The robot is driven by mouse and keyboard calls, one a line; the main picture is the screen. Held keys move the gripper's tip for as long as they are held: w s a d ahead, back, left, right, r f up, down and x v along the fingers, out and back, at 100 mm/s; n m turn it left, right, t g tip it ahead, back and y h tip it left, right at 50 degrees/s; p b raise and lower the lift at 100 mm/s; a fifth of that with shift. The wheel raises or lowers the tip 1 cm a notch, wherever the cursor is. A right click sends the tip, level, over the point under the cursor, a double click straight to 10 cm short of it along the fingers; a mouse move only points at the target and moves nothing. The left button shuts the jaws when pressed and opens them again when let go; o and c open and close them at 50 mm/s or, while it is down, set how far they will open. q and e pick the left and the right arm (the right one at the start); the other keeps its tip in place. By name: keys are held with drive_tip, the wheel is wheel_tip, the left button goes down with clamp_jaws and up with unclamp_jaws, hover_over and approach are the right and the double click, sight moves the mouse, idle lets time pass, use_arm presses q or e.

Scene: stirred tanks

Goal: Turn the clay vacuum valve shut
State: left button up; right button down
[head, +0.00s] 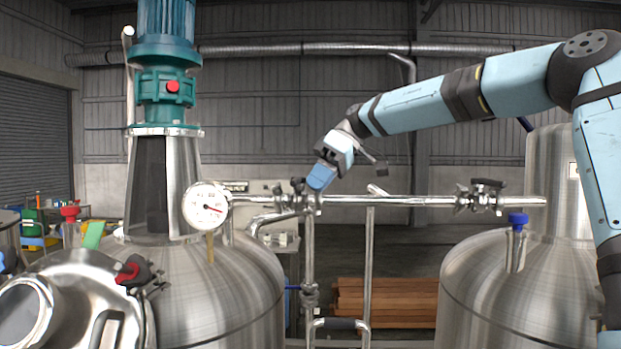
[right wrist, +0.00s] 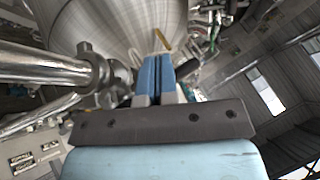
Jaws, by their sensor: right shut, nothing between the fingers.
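My right gripper (head: 318,184) is shut and empty. Its blue fingertips are at the valve (head: 298,188) with a dark handle on the horizontal steel pipe, just right of the pressure gauge. In the right wrist view the closed fingers (right wrist: 157,62) point towards a steel tank, with the pipe fitting (right wrist: 115,75) close on their left. I cannot tell whether they touch the handle. A second valve (head: 485,188) with a dark handle sits further right on the pipe. No label shows which one is the clay vacuum valve. My left gripper is not in view.
A steel tank (head: 235,285) with a teal motor (head: 165,60) stands at left, with a round gauge (head: 207,206). Another tank (head: 480,290) with a blue-capped port (head: 517,220) stands at right. Vertical pipes (head: 368,270) run between them. Brown planks (head: 395,302) lie behind.

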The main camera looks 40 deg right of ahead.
use_arm(q)
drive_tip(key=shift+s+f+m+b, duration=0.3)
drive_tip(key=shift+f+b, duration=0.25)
drive_tip(key=shift+b, duration=0.6)
use_arm(e)
drive_tip(key=s+d+r, duration=0.1)
drive_tip(key=s+r, duration=0.6)
drive_tip(key=s, duration=0.2)
drive_tip(key=shift+d+r, duration=0.35)
drive_tip(key=shift+r, duration=0.05)
